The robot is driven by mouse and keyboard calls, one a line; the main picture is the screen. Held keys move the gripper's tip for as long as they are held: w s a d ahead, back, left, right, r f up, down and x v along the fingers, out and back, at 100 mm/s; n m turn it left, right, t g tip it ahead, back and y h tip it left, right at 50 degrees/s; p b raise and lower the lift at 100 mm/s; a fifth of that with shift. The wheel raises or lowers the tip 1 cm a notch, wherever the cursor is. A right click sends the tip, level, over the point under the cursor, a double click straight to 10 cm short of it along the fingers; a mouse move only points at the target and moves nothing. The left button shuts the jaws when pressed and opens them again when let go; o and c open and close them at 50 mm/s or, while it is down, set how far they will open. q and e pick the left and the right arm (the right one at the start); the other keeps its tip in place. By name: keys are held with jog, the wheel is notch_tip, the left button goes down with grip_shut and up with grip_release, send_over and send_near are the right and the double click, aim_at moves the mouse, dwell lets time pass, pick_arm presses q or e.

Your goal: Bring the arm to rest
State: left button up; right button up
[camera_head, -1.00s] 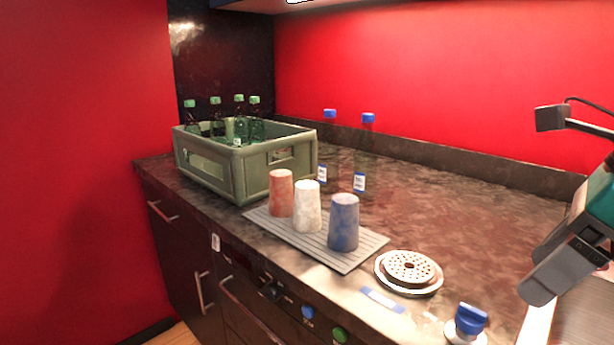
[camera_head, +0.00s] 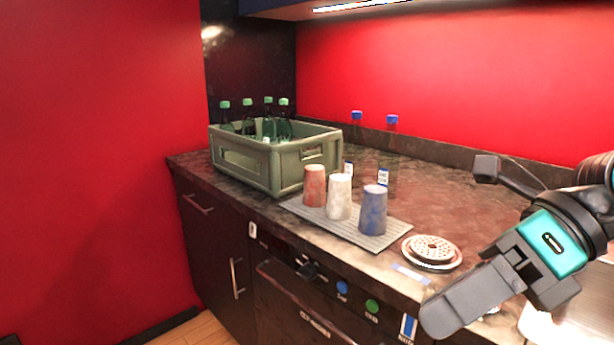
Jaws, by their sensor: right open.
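My right gripper (camera_head: 445,310) reaches in from the right, with a teal panel on its body and grey fingers pointing down and left. My left gripper is out of view.
A green crate (camera_head: 280,173) with several green-capped bottles stands on the dark counter. Red, white and blue cups (camera_head: 373,210) stand on a grey mat (camera_head: 388,240). Drawers are below.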

jog(key=w+a+r+m+t+y+p, duration=0.25)
jog(key=w+a+m+t+y, duration=0.2)
jog(key=m+y, duration=0.6)
jog(key=w+d+f+m+t+h+p, duration=0.1)
jog(key=w+d+f+m+t+h, duration=0.15)
jog(key=f+m+t+h, duration=0.4)
jog(key=w+d+f+m+t+h, duration=0.2)
jog(key=w+f+m+t, duration=0.15)
jog(key=m+t, duration=0.65)
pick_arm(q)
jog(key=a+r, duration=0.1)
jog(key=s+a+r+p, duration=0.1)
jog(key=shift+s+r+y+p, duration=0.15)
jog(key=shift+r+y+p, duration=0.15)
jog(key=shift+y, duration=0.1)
pick_arm(e)
jog(key=s+d+f+m+g+h, duration=0.1)
jog(key=s+f+m+g+h, duration=0.2)
jog(key=f, duration=0.6)
jog(key=s+d+f+m+g+h, duration=0.1)
jog(key=s+f+m+g+h, duration=0.2)
jog(key=f+m, duration=0.4)
jog(key=s+f+m+g+h, duration=0.3)
jog(key=s+f+m+h, duration=0.1)
jog(key=f, duration=0.7)
jog(key=shift+s+d+f+m+g+h, duration=0.35)
jog(key=shift+s+m, duration=0.35)
jog(key=shift+s, duration=0.35)
jog(key=shift+r, duration=0.15)
